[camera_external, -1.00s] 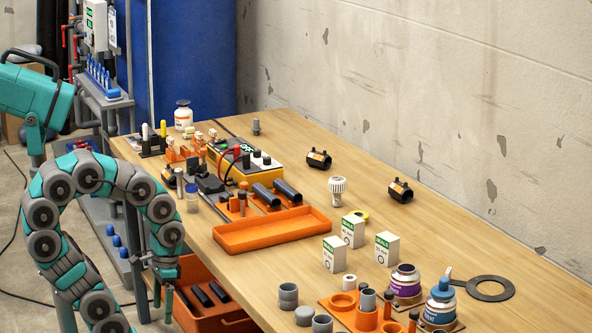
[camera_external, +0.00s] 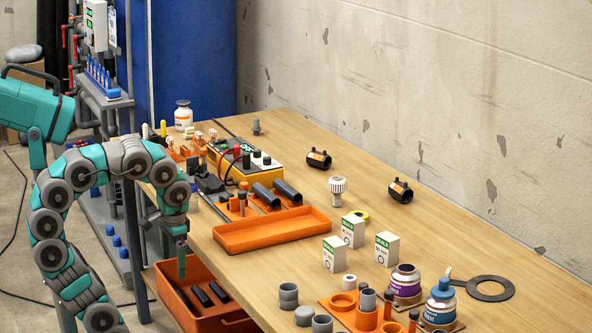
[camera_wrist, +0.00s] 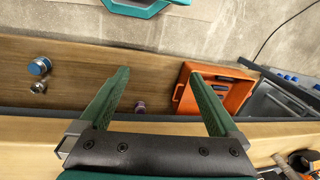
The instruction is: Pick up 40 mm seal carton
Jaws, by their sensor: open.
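Three white-and-green seal cartons stand upright on the bench in the external view: a front left one (camera_external: 334,255), a back one (camera_external: 352,231) and a right one (camera_external: 387,250). Their size print is too small to read, so I cannot tell which is 40 mm. My gripper (camera_external: 181,264) points down beside the bench's near left edge, above the orange crate and well left of the cartons. In the wrist view my gripper (camera_wrist: 159,73) has its two green fingers wide apart with nothing held. No carton is recognisable there.
An orange crate (camera_external: 172,296) with dark pipes stands below the bench's left edge. An empty orange tray (camera_external: 272,238) lies between my gripper and the cartons. A purple-labelled can (camera_external: 404,285), a blue can (camera_external: 440,305) and grey fittings (camera_external: 289,295) stand in front of the cartons.

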